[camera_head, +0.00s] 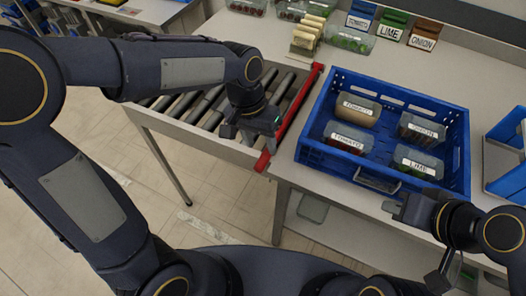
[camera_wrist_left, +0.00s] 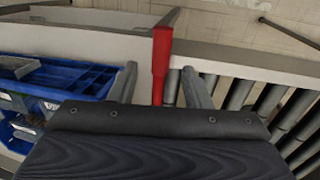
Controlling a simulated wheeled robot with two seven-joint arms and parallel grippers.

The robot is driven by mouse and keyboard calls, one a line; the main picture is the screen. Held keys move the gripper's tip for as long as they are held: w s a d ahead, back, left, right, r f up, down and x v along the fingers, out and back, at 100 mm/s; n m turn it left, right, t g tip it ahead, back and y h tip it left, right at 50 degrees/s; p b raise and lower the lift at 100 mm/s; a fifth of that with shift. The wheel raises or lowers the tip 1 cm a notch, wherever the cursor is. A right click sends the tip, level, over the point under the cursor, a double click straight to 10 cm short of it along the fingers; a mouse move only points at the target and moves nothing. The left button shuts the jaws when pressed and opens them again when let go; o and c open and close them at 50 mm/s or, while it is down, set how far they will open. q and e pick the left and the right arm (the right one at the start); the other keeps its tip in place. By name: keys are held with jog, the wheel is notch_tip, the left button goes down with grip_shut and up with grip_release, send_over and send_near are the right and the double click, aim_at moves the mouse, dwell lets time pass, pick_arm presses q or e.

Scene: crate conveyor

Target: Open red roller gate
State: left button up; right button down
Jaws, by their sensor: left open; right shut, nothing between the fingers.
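The red roller gate (camera_head: 298,108) is a long red bar between the roller conveyor and the worktop that holds the blue crate. In the left wrist view the red gate (camera_wrist_left: 161,55) shows between the two fingers of my left gripper (camera_wrist_left: 160,84), which is open. In the head view my left gripper (camera_head: 262,124) is over the rollers, just left of the bar; contact cannot be told. My right gripper (camera_head: 398,208) is shut and empty, near the front right corner of the crate.
The blue crate (camera_head: 318,158) holds several labelled containers and stands right of the gate. The rollers (camera_head: 208,106) left of the gate look empty. Lime (camera_head: 392,26) and onion (camera_head: 424,36) bins stand at the back.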

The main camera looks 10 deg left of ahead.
aim_at(263, 156)
pick_arm(q)
jog(key=shift+s+d+f, duration=0.1)
jog(key=shift+d+f, duration=0.1)
jog(key=shift+f, duration=1)
jog(key=shift+d+f, duration=0.15)
jog(key=shift+f, duration=1)
jog(key=shift+c, duration=0.3)
grip_shut()
